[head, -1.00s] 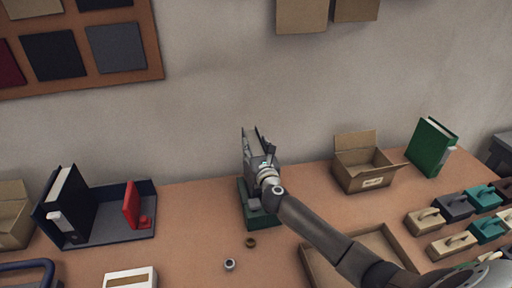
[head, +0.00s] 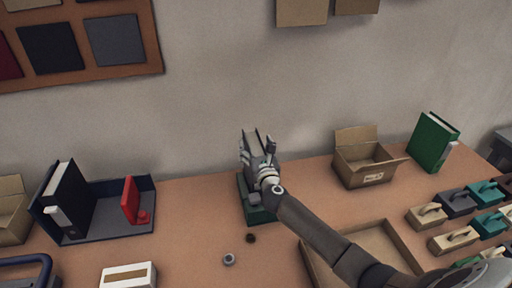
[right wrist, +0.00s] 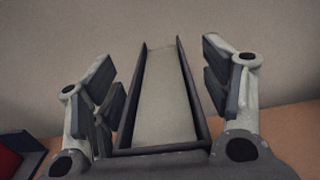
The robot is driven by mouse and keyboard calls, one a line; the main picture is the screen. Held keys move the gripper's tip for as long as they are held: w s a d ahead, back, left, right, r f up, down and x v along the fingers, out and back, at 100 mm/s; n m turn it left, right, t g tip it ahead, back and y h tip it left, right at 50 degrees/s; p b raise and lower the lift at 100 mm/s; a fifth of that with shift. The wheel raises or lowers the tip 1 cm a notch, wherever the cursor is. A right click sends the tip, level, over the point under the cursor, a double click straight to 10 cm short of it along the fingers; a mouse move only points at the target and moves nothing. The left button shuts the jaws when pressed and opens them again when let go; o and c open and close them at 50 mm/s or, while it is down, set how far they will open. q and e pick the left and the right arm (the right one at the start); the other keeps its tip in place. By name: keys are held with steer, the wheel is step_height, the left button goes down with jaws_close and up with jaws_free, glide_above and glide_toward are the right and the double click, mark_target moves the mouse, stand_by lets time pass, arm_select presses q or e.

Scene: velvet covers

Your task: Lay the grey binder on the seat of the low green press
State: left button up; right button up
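The low green press (head: 260,214) stands on the table at the middle of the head view, partly hidden by my right gripper. The grey binder (head: 254,147) stands on edge above the press, its pale page block showing between dark covers. Whether it touches the seat is hidden. My right gripper (head: 259,146) is around the binder. In the right wrist view the binder (right wrist: 165,105) lies between my right gripper's fingers (right wrist: 163,85), which stand apart with a gap showing on the right side. My left gripper is not in view.
On the left are a tray (head: 110,231) with a black binder (head: 68,200) and a red object (head: 131,200). On the right are an open carton (head: 363,175), a green binder (head: 431,142) and several handled blocks (head: 455,204). A shallow tray (head: 318,261) lies below my right arm.

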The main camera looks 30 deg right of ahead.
steer(key=shift+f, duration=0.15)
steer(key=shift+s+a, duration=0.15)
steer(key=shift+s, duration=0.4)
steer(key=v, duration=1)
steer(key=shift+s, duration=0.4)
